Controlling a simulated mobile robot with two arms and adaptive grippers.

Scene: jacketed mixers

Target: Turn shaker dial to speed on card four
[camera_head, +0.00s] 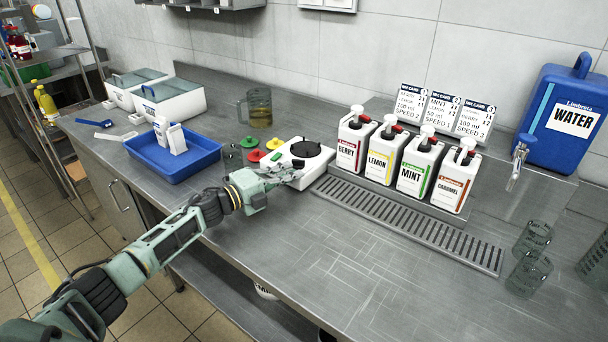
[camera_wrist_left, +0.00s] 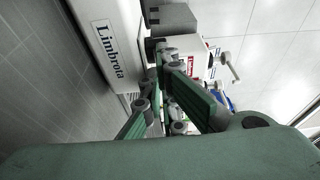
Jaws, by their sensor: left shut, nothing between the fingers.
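The shaker (camera_head: 318,172) is a white box with a round black plate (camera_head: 306,149) on top, standing on the steel counter. My left gripper (camera_head: 290,172) is shut and empty at the shaker's front left side. It covers that side in the head view, so I cannot make out the dial or its setting. In the left wrist view the shaker's white wall (camera_wrist_left: 92,22) carries a Limbrota label, and my fingertips (camera_wrist_left: 160,52) are close to it; contact is unclear. Three mix cards (camera_head: 440,112) stand behind the bottles; a card four is not identifiable. My right gripper is not in view.
Several syrup pump bottles (camera_head: 381,153) stand right of the shaker behind a drain grate (camera_head: 410,223).

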